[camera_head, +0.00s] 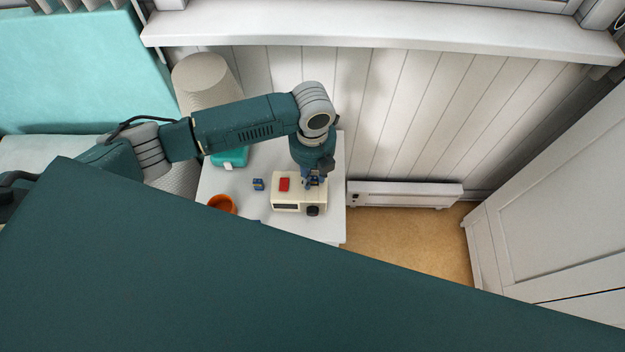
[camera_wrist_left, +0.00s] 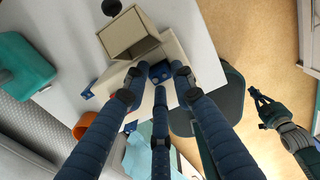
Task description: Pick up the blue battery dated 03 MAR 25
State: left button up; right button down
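My left gripper (camera_head: 315,180) is over the right rear part of a cream device on the table. In the left wrist view its three blue fingers (camera_wrist_left: 160,79) are spread around a dark blue block (camera_wrist_left: 160,72), with what look like small gaps to it. I cannot read any date on it. A blue block (camera_head: 258,184) stands on the table left of the device. Another blue piece (camera_head: 255,221) is partly hidden at the table's near side. My right gripper (camera_wrist_left: 264,106) shows in the left wrist view, apart from the table, its fingers seemingly spread and empty.
A white heater (camera_head: 405,194) is at the wall to the right.

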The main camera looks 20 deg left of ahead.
pick_arm(q)
jog(key=shift+w+f, duration=0.1)
jog(key=shift+f, duration=0.15)
grip_shut()
jog(key=shift+r, duration=0.2)
